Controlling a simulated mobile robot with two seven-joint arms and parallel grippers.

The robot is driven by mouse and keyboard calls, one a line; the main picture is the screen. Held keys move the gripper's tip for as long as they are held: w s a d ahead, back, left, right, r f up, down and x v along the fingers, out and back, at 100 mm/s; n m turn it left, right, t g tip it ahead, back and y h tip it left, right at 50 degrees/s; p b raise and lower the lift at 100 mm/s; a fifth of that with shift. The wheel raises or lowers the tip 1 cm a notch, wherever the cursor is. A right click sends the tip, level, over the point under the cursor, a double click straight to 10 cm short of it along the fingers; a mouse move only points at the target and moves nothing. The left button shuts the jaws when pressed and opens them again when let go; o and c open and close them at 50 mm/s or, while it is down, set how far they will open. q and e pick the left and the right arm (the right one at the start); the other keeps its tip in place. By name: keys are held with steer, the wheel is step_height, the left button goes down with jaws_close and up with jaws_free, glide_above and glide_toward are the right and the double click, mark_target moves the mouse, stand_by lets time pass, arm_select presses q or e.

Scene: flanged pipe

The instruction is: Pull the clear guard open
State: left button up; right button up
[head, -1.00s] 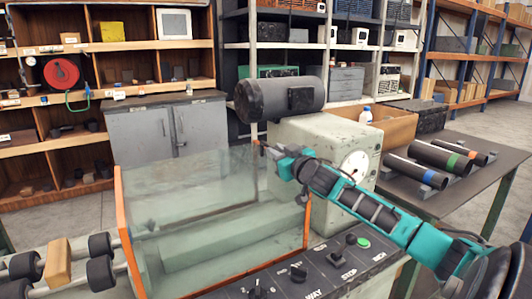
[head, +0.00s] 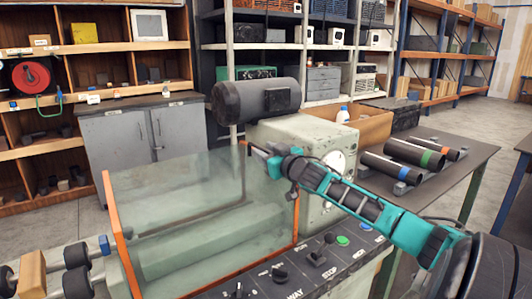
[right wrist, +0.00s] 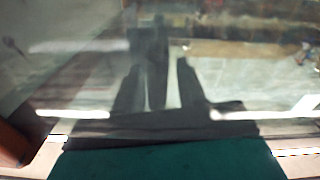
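The clear guard (head: 180,190) is a see-through panel with orange edge strips, in the middle left of the head view, over the pale machine bed. My right gripper (head: 268,156) is at the guard's far right end, near its top, in front of the machine housing. In the right wrist view my two dark fingers (right wrist: 160,90) stand apart, with a dark upright shape between or behind them. A pale gap shows beside the right finger. Reflections blur this view, and I cannot tell whether the fingers touch the guard. My left gripper is not in view.
The control panel (head: 310,262) with knobs and a green button lies in front of the guard, below my right arm. A dark motor (head: 255,100) sits above the housing (head: 310,145). A table (head: 465,160) with dark pipes (head: 415,155) is at the right. Black rollers (head: 76,253) are at lower left.

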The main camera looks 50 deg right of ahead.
steer(key=shift+s+f, duration=0.1)
steer(key=shift+s, duration=0.05)
steer(key=shift+s+a, duration=0.2)
steer(key=shift+s, duration=0.3)
steer(key=p+v, duration=0.1)
steer(key=v, duration=1)
steer(key=shift+s, duration=0.3)
steer(key=shift+a, duration=0.15)
